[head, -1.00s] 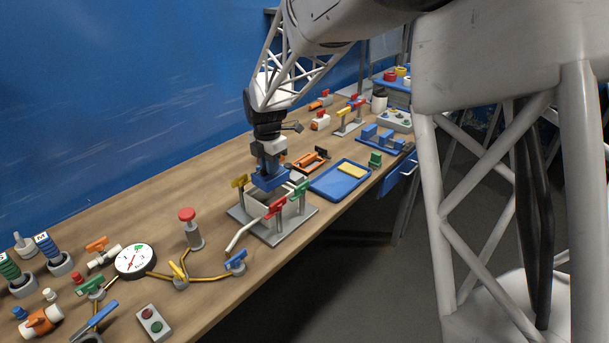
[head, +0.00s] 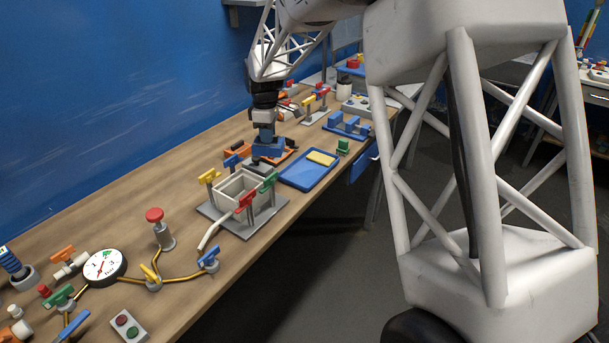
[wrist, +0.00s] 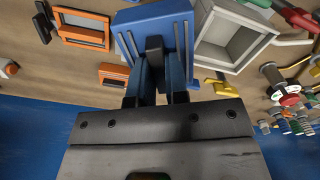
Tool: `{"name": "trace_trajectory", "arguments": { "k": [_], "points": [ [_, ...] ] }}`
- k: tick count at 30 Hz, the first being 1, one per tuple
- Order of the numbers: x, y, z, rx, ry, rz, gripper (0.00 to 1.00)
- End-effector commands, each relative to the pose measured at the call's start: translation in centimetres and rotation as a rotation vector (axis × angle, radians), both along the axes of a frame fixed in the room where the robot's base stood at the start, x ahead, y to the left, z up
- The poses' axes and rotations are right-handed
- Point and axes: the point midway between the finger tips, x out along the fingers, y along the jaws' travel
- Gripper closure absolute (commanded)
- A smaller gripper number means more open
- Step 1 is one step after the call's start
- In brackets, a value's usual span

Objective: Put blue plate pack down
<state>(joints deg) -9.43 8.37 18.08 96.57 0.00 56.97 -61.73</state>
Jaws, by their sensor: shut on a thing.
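The blue plate pack (head: 268,149) is in my gripper, and it also shows in the wrist view (wrist: 128,22) as a ribbed blue block. My gripper (wrist: 155,82) is shut on it; in the head view the gripper (head: 264,133) points down beyond the grey tank (head: 228,196). The pack is apart from the tank and close to orange frames (wrist: 83,28) on the bench. I cannot tell whether its underside touches anything. The tank is an open box; its inside looks empty in the wrist view (wrist: 222,40).
A blue tray (head: 295,182) with a yellow block (head: 321,158) lies right of the pack. Red, yellow, green and blue valve handles stand around the tank. A gauge (head: 104,267) and a red button (head: 155,215) stand nearer. Bare bench (head: 150,185) shows to the left.

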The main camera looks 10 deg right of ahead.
Motion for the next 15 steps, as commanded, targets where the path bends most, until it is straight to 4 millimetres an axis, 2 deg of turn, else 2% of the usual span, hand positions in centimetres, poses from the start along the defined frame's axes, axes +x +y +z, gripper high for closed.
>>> {"name": "trace_trajectory", "arguments": {
  "k": [9, 15],
  "points": [
    [2.6, -4.3, 0.8, 0.000, 0.000, -0.399, 1.00],
    [3.5, -6.2, 1.0, 0.000, 0.000, -0.570, 1.00]
  ]
}}
